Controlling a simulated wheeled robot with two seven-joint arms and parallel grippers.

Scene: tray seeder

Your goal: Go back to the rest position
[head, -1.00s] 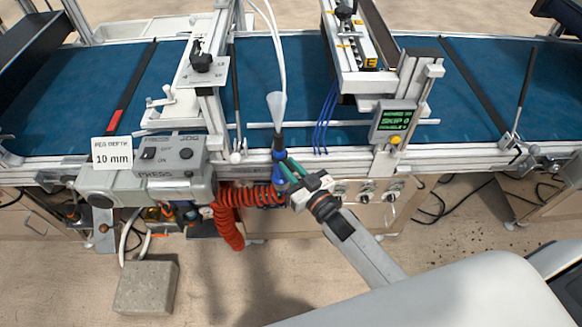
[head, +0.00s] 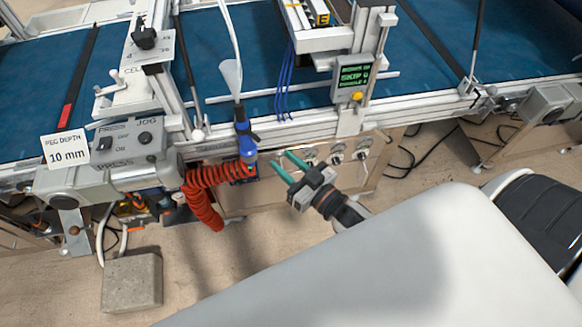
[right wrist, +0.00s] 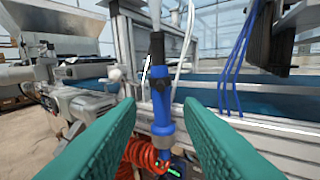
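My right gripper (head: 284,168) has green fingers and is open and empty. In the head view it is in front of the conveyor's front rail, just right of the blue nozzle tool (head: 243,135). In the right wrist view the nozzle tool (right wrist: 161,105) stands upright between the spread green fingers but farther ahead, apart from them. A red coiled hose (head: 203,190) is at the tool's lower end. My left gripper is not in view.
The blue conveyor belt (head: 215,45) runs behind the front rail. A press control box (head: 130,150) with a "PEG DEPTH 10 mm" card (head: 66,151) stands at left. A small display (head: 354,77) is on the frame at right. A grey block (head: 132,282) lies on the floor.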

